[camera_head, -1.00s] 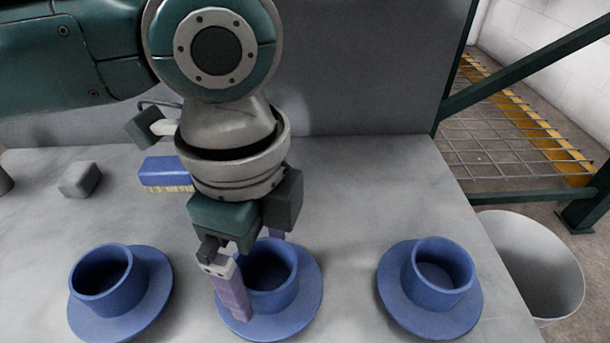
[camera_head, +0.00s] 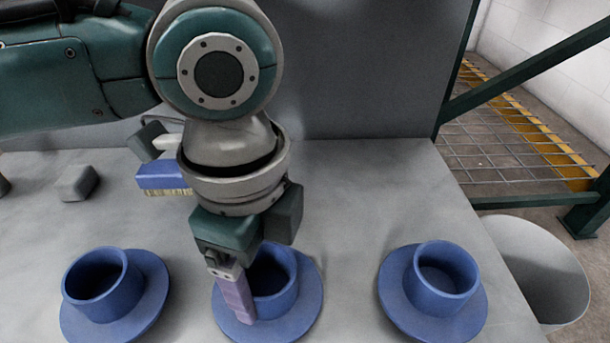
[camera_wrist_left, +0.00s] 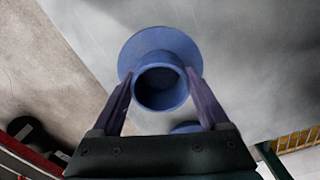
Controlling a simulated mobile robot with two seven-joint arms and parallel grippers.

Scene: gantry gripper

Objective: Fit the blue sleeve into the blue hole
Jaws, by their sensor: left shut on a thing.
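Three blue flanged sleeves with open tops are on the bench in the head view: a left one (camera_head: 103,285), a middle one (camera_head: 275,306) and a right one (camera_head: 437,282). They look alike, and I cannot tell which holds the blue hole. My left gripper (camera_head: 258,298) points down at the middle one and is shut on its upright collar. One purple finger shows in front; the other is hidden. In the left wrist view the two fingers are on either side of the blue collar (camera_wrist_left: 160,88). I cannot tell whether its flange touches the bench.
A blue brush (camera_head: 162,178) and a grey block (camera_head: 76,183) are at the back left of the bench. A white bin (camera_head: 545,275) stands off the right edge. Bare bench lies between the middle and right sleeves.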

